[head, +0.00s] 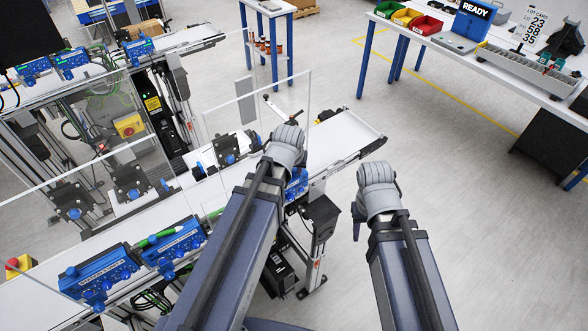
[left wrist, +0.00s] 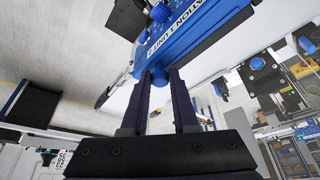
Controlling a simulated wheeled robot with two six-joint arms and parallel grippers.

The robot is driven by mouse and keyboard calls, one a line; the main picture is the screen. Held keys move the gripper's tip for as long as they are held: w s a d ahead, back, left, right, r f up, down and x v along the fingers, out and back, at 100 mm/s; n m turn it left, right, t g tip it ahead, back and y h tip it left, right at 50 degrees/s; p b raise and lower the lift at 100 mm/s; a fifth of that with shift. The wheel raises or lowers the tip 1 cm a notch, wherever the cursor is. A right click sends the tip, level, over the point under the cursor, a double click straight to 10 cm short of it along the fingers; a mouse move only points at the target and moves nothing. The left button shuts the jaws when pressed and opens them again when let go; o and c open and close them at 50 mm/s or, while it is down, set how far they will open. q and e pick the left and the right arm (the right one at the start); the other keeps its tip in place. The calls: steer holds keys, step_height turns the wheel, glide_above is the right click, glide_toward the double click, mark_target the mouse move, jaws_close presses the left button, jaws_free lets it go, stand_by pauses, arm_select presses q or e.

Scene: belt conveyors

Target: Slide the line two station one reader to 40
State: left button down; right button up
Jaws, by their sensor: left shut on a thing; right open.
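The blue reader (head: 297,185) stands on the near side of the front conveyor and is mostly hidden behind my left arm in the head view. In the left wrist view the blue reader (left wrist: 205,25) fills the top middle, with partly legible white lettering and a blue knob (left wrist: 257,63). My left gripper (left wrist: 165,74) is shut on a small blue part at the reader's lower edge. My left wrist covers its fingers in the head view. No scale number can be read. My right gripper (head: 359,215) is open and empty over bare floor to the right, its fingers mostly hidden.
Two more blue readers (head: 97,278) (head: 173,245) sit along the same conveyor (head: 345,138), at lower left. Clear upright panels (head: 258,105) stand along the belt. A white bench (head: 478,50) with coloured bins is at upper right. The floor between is free.

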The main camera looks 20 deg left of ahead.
arm_select(q)
steer(key=shift+r, duration=0.1)
steer(key=c, duration=1)
jaws_free()
steer(key=p+v, duration=0.6)
steer(key=v, duration=0.1)
steer(key=shift+s+r+p, duration=0.15)
steer(key=shift+r+p, duration=0.1)
steer(key=shift+p, duration=0.1)
steer(key=s+d+f+m+g+b, duration=0.1)
steer(key=s+d+f+b, duration=0.2)
steer(key=f+b, duration=0.5)
steer(key=s+d+f+m+g+b, duration=0.2)
steer(key=s+d+f+b, duration=0.2)
steer(key=f+b, duration=0.4)
steer(key=s+d+f+m+g+b, duration=0.1)
steer(key=s+d+f+b, duration=0.3)
steer(key=f+b, duration=0.4)
steer(key=shift+s+f+m+g+y, duration=0.2)
steer(key=shift+f+m, duration=0.1)
steer(key=shift+f, duration=0.2)
steer(key=shift+s+f+m+g+y, duration=0.1)
steer(key=shift+f+m+g+y, duration=0.15)
steer(key=shift+f, duration=0.3)
